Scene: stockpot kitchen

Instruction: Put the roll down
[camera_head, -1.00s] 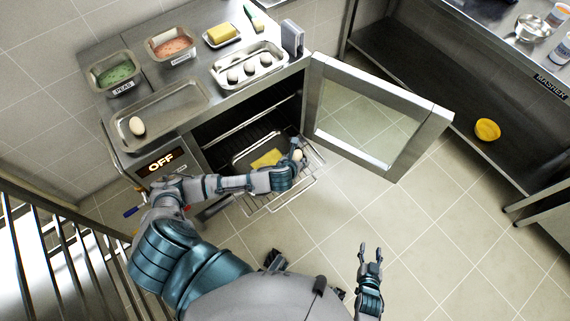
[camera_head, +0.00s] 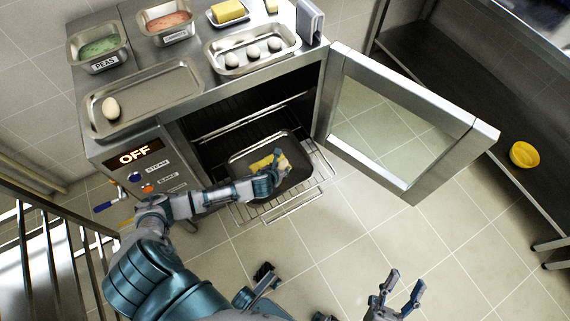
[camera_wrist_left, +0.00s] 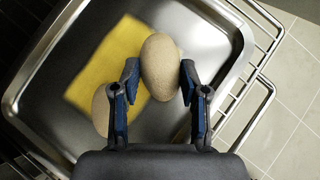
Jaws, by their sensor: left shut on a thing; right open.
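A tan oval roll (camera_wrist_left: 160,62) is between the two fingers of my left gripper (camera_head: 276,161), which is shut on it. The roll is over the dark metal oven tray (camera_wrist_left: 235,25), also seen in the head view (camera_head: 240,160). I cannot tell whether the roll touches the tray. A yellow flat patch (camera_wrist_left: 95,65) lies in the tray beside and behind the roll. A second tan rounded shape (camera_wrist_left: 100,106) shows partly behind the left finger. My right gripper (camera_head: 406,281) is open and empty, low in front over the floor.
The tray rests on a wire rack (camera_head: 300,200) pulled out of the open oven. The glass oven door (camera_head: 400,120) stands open to the right. On the counter above are a tray (camera_head: 165,95) with one roll and another tray (camera_head: 215,55) with several rolls. Floor is clear at front right.

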